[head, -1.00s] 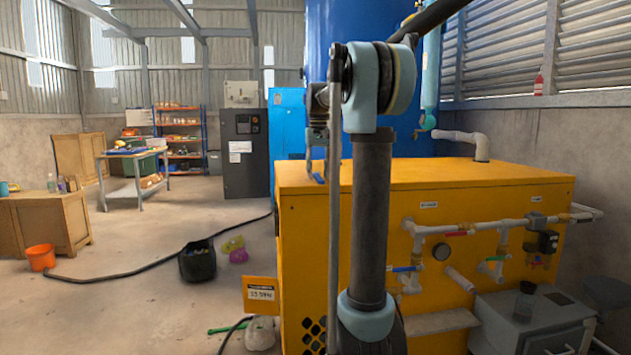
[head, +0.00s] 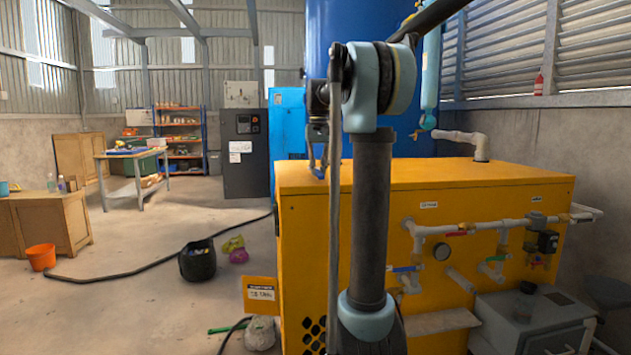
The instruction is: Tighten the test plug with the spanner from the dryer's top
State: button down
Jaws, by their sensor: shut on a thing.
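The yellow cabinet (head: 400,180), which I take for the dryer, fills the right middle. My gripper (head: 318,168) is above its top at the back left corner, partly hidden by my own arm. It points down and is shut on a small blue thing, which I take for the spanner; its shape is mostly hidden. I cannot tell whether it touches the top. White pipework (head: 480,228) with red and blue valve handles runs along the cabinet's front. I cannot make out which fitting is the test plug.
A grey box (head: 530,315) stands before the cabinet at right. A blue tank (head: 335,60) rises behind. A black bucket (head: 197,262), a hose (head: 130,272) and an orange bucket (head: 41,257) are on the floor at left.

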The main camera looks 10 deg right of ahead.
aim_at(318, 172)
jog(key=shift+r, duration=2.2)
jog(key=shift+s, duration=0.1)
